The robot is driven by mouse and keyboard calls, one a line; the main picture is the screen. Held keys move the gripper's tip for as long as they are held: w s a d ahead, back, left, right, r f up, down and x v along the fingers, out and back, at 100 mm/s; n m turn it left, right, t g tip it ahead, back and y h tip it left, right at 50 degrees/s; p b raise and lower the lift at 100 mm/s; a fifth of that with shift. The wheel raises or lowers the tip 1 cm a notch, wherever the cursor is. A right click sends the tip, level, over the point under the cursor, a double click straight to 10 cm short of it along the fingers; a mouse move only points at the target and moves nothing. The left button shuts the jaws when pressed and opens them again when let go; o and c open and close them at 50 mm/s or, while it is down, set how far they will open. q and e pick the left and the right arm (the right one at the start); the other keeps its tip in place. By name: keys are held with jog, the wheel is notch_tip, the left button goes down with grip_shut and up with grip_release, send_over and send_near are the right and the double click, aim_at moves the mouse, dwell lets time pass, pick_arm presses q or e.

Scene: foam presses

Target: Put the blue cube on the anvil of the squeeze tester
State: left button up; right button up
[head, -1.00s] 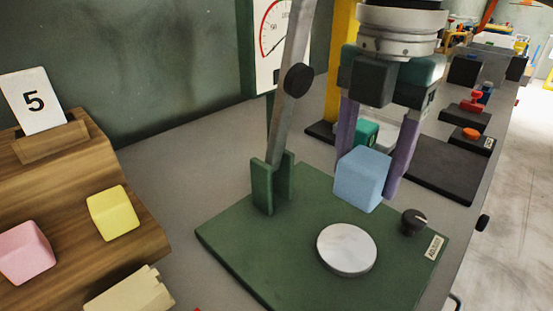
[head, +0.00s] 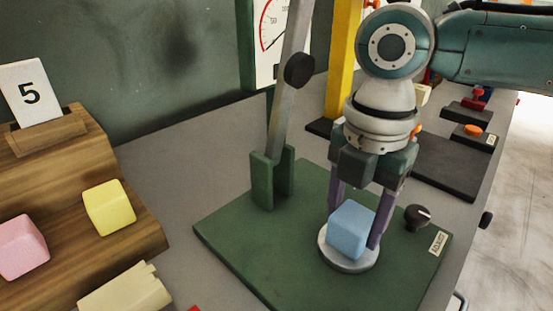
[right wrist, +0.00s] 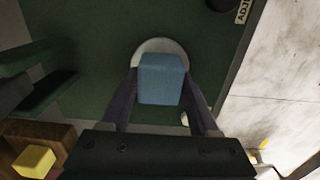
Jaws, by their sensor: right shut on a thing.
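The blue cube (head: 350,230) is between the fingers of my right gripper (head: 358,220), which is shut on it. In the head view the cube overlaps the round pale anvil (head: 348,266) on the green base of the squeeze tester (head: 222,238). In the right wrist view the cube (right wrist: 161,79) covers much of the anvil (right wrist: 148,46). I cannot tell whether the cube touches the anvil or is slightly above it. My left gripper is not in view.
The tester's upright lever (head: 284,95) stands left of the anvil, and a black knob (head: 418,217) stands to the right. A wooden stand (head: 140,205) at the left holds a yellow cube (head: 109,207) and a pink cube (head: 22,246). A yellow post (head: 342,70) stands behind.

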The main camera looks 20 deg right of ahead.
aim_at(355, 215)
jog(key=o, duration=1.3)
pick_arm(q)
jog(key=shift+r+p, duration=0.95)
pick_arm(e)
notch_tip(355, 215, up, 12)
jog(key=s+a+f+m+t+y, duration=0.1)
jog(key=s+a+f+m, duration=0.2)
jog(key=m, duration=0.1)
jog(key=s+a+f+m+t, duration=0.1)
jog(key=s+a+f+m, duration=0.2)
jog(key=s+m, duration=0.1)
jog(key=s+a+f+m+t+y, duration=0.1)
jog(key=s+a+f+m, duration=0.2)
jog(key=m, duration=0.2)
jog(key=shift+s+a+f+m+y, duration=0.3)
jog(key=shift+s+a+f+m, duration=0.05)
jog(key=shift+a+f+m, duration=0.05)
jog(key=s+d+m, duration=0.1)
jog(key=d+m, duration=0.1)
jog(key=s+d+m+h, duration=0.1)
jog(key=s+d+m, duration=0.1)
jog(key=s+d+f+m+h, duration=0.1)
jog(key=s+d+m, duration=0.1)
jog(key=shift+s+d+m+t, duration=0.2)
jog(key=shift+d+m+t, duration=0.1)
jog(key=shift+m, duration=0.1)
